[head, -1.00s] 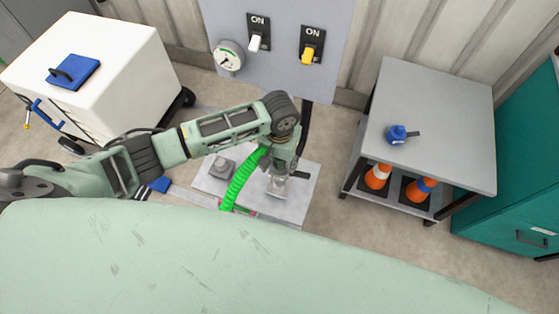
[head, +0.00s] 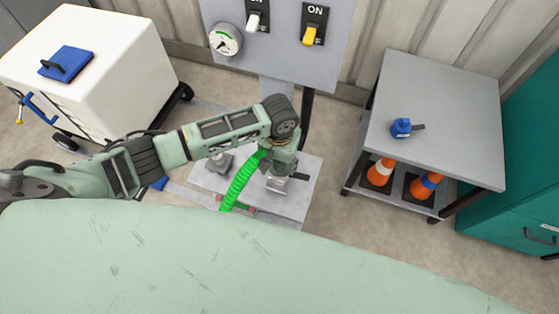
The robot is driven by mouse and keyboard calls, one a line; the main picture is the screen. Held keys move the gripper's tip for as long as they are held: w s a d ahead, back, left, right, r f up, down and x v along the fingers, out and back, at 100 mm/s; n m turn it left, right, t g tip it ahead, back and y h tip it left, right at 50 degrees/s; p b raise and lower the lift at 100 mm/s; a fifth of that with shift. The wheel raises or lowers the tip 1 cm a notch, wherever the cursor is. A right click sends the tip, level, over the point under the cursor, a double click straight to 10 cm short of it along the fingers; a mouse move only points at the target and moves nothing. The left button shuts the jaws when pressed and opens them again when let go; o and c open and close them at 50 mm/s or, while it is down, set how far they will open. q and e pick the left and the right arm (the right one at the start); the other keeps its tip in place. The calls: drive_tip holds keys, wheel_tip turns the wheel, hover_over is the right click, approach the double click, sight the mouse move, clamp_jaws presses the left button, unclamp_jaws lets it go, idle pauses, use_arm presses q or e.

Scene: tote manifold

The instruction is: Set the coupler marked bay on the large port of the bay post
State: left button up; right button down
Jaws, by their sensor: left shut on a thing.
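My left gripper (head: 277,174) points down over a pale grey plate (head: 292,207) low in front of the post. It is shut on a grey coupler (head: 276,184), mostly hidden by the gripper; a short dark lever sticks out to the right. I cannot read any marking on it, nor tell whether it touches a port beneath. A bright green hose (head: 240,182) runs down beside the gripper. A grey capped port (head: 219,163) stands on the plate to the left. The post's grey panel (head: 279,65) rises behind. My right gripper is not in view.
A grey table (head: 436,95) at right carries a blue coupler-like piece (head: 401,128); orange cones (head: 381,172) stand on its lower shelf. A white box cart (head: 95,65) is at left with a blue handled pad (head: 66,62). A teal cabinet (head: 520,190) is far right.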

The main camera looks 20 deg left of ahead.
use_arm(q)
drive_tip(key=shift+f+b, duration=0.45)
drive_tip(key=shift+f, duration=0.8)
drive_tip(key=shift+f+b, duration=0.35)
drive_tip(key=shift+f, duration=0.55)
drive_tip(key=o, duration=1.6)
drive_tip(key=shift+f, duration=0.1)
